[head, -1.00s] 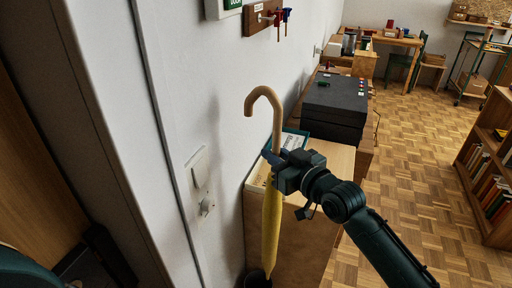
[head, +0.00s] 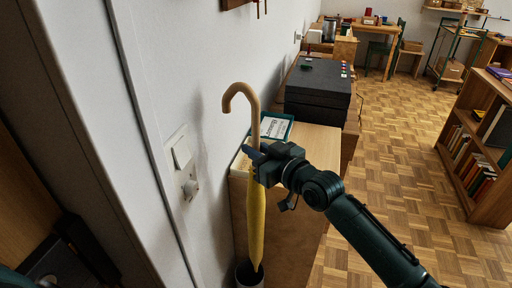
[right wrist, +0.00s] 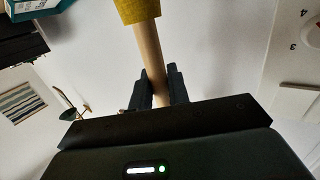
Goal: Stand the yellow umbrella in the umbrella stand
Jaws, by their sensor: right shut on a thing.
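The yellow umbrella (head: 256,222) has a pale wooden crook handle and hangs nearly upright, tip down. My right gripper (head: 256,165) is shut on its wooden shaft just above the yellow cloth. The right wrist view shows the shaft (right wrist: 153,62) between the fingers (right wrist: 158,88), with the yellow cloth (right wrist: 138,10) beyond. The umbrella stand (head: 241,281), a dark round container, is on the floor at the bottom edge, partly cut off. The umbrella's tip overlaps the stand's opening; I cannot tell whether it is inside or above. My left gripper is not in view.
A wooden cabinet (head: 305,190) stands close to the right of the umbrella, with a teal tray (head: 281,121) and dark boxes (head: 318,85) on it or behind. The white wall (head: 185,70) with a switch (head: 181,153) is close on the left. Parquet floor (head: 405,150) lies open at right.

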